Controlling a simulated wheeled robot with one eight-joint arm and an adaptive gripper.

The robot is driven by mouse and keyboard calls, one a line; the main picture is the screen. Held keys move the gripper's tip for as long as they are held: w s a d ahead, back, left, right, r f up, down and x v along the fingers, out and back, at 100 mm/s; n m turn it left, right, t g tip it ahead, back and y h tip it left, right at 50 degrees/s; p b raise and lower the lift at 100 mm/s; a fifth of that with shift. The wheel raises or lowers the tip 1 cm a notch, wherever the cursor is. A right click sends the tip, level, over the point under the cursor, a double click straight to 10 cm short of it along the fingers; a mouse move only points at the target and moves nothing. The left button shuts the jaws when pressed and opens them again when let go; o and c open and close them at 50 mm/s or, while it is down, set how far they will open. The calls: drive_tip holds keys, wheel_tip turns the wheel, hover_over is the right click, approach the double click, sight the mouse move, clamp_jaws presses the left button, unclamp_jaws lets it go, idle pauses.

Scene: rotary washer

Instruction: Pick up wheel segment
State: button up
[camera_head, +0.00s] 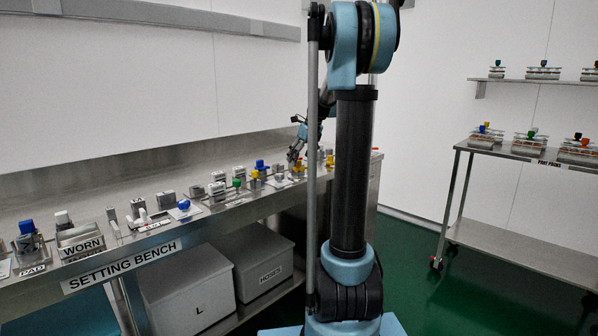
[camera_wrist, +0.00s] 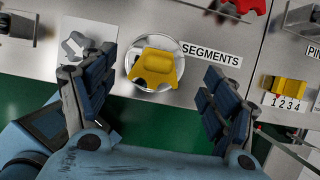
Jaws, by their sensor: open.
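A yellow wheel segment (camera_wrist: 156,68) lies on a round pale dish (camera_wrist: 133,84) next to a "SEGMENTS" label in the wrist view. My gripper (camera_wrist: 158,72) is open, its dark padded fingers spread left and right of the dish. Nothing is held between them. The segment appears apart from both fingers; its height relative to them is hard to judge. In the head view my gripper (camera_head: 296,155) is over the far part of the setting bench, where small yellow parts show too small to tell apart.
Several fixtures line the bench (camera_head: 225,211). A wheeled cart (camera_head: 500,151) stands right.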

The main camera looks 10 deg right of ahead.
sight(300, 164)
drive_tip(key=shift+s+x, duration=0.2)
drive_tip(key=shift+x, duration=2.15)
drive_tip(key=shift+c, duration=0.4)
drive_tip(key=c, duration=1.3)
